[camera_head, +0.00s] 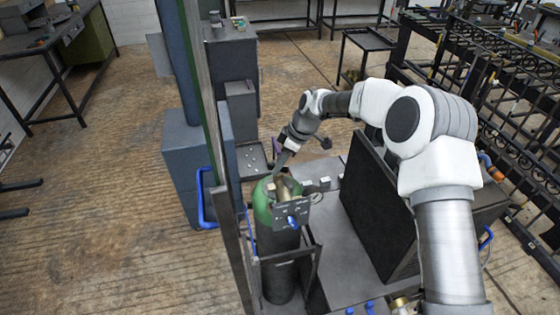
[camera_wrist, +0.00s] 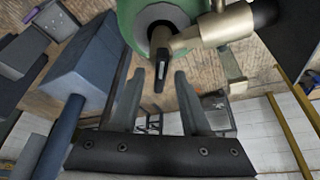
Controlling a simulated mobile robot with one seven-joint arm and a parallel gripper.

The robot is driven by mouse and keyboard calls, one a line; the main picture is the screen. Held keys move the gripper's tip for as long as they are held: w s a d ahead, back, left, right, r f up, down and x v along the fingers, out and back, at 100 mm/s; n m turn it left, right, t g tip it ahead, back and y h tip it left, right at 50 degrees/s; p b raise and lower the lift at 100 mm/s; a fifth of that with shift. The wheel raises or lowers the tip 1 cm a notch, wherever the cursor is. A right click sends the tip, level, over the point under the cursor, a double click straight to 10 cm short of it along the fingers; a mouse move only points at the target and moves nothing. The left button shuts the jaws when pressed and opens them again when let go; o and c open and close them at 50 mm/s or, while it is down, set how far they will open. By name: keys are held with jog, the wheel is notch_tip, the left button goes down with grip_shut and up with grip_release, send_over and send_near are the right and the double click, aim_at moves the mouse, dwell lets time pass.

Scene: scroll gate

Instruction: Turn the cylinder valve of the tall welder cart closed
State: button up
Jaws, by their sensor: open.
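The gas cylinder with a green shoulder (camera_head: 263,203) and dark body stands upright on the cart (camera_head: 335,262). Its brass valve (camera_head: 283,189) is on top. In the wrist view the brass valve (camera_wrist: 222,27) juts from the green cylinder top (camera_wrist: 128,16), with a short dark handle (camera_wrist: 161,72) pointing down the picture. My gripper (camera_wrist: 157,78) is open and empty, with one finger on each side of the handle in the picture. I cannot tell whether they touch it. In the head view my gripper (camera_head: 277,166) is just above the cylinder top, its fingers partly hidden.
A large black box (camera_head: 378,208) stands on the cart beside the cylinder. A tall post (camera_head: 205,95) rises close to its left. A small panel with a blue knob (camera_head: 291,216) is in front. Black metal gates (camera_head: 500,95) line the right. Open floor (camera_head: 115,190) lies left.

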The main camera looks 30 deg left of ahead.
grip_shut()
